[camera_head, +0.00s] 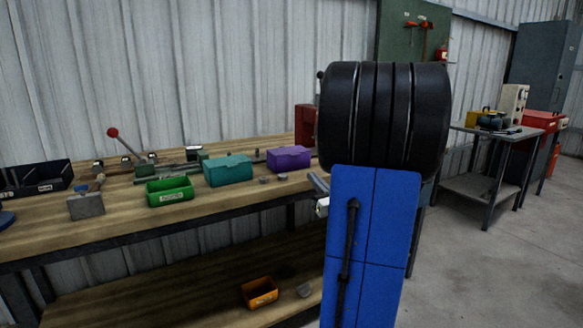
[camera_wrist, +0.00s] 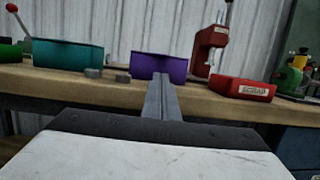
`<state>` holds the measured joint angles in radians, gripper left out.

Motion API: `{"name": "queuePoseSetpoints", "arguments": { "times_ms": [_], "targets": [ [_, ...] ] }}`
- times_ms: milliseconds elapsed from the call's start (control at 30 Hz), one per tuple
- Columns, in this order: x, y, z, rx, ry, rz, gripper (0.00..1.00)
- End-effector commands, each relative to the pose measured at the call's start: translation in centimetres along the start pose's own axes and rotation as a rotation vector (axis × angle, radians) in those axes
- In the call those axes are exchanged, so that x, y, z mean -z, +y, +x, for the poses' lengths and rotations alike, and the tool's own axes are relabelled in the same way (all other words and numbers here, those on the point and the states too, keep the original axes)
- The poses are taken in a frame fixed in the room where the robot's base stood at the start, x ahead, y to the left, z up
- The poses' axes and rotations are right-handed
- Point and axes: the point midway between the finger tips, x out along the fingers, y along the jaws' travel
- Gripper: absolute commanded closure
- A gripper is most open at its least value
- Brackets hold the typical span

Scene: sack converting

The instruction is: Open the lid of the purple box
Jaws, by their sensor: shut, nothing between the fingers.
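The purple box (camera_head: 288,158) stands on the wooden workbench, right of the teal box, with its lid down in the head view. It also shows in the wrist view (camera_wrist: 158,67), straight beyond my gripper, where its front face is seen and its lower middle is covered by the fingers. My gripper (camera_wrist: 161,78) is shut and empty, its fingers together and pointing at the box. I cannot tell from this view whether the fingertips touch the box.
A teal box (camera_head: 228,170) stands left of the purple box, and a green bin (camera_head: 169,191) further left. Small grey pieces (camera_head: 282,177) lie in front. A red scrap tray (camera_wrist: 243,88) and a red press (camera_wrist: 211,45) stand right. An orange bin (camera_head: 259,292) sits on the lower shelf.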

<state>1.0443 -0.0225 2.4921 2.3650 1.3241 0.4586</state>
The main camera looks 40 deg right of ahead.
Motion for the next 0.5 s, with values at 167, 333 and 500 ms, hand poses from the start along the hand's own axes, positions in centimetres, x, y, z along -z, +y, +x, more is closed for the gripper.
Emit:
{"name": "queuePoseSetpoints", "arguments": {
  "times_ms": [167, 333, 500],
  "targets": [
    [0.0, -0.5, 1.0, 0.012, -0.004, 0.006, 1.0],
    [0.0, -0.4, 3.5, 0.009, -0.003, 0.007, 1.0],
    [0.0, -0.4, 6.4, 0.009, -0.003, 0.006, 1.0]
  ]
}}
